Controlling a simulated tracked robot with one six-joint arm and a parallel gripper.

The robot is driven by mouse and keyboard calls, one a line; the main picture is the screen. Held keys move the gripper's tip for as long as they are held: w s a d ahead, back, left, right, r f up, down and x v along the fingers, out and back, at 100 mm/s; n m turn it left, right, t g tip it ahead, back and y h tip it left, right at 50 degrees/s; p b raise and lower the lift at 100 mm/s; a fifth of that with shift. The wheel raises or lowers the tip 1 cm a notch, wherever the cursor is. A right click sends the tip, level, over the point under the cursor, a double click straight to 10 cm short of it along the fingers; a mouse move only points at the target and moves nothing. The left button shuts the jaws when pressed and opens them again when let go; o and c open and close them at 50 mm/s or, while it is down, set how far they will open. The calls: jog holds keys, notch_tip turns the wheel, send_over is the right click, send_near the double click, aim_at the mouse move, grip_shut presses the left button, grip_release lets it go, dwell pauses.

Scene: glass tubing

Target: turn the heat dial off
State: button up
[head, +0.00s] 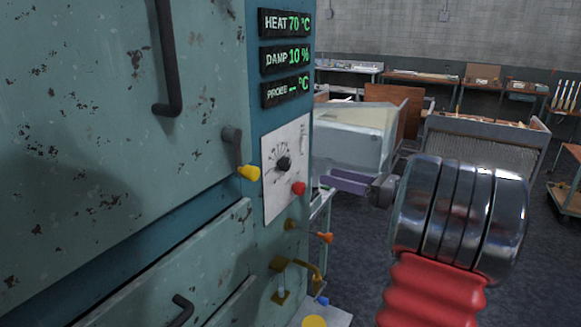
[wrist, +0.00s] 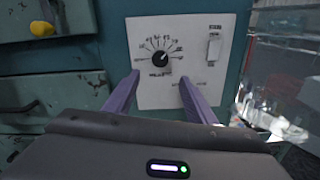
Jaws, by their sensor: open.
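The heat dial (head: 284,164) is a small black knob with a printed scale, on a white control panel (head: 273,205) on the teal cabinet. In the wrist view the dial (wrist: 160,58) sits between and beyond my two purple fingers. My gripper (head: 325,182) is open and empty, to the right of the panel and apart from the dial. In the wrist view my gripper (wrist: 159,77) has its fingers spread either side of the dial. The heat display (head: 287,23) reads 70 °C.
A switch (wrist: 214,46) is right of the dial. A yellow-ended handle (head: 248,172) and an orange-tipped lever (head: 325,237) stick out nearby. A glassy box (head: 355,135) stands behind my gripper.

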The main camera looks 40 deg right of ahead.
aim_at(288, 165)
jog(key=shift+w, duration=0.1)
dwell(0.3)
jog(key=x, duration=1.3)
jog(key=shift+w, duration=0.3)
jog(key=shift+c, duration=0.2)
jog(key=c, duration=0.9)
jog(key=shift+d, duration=0.1)
jog(key=shift+c, duration=0.5)
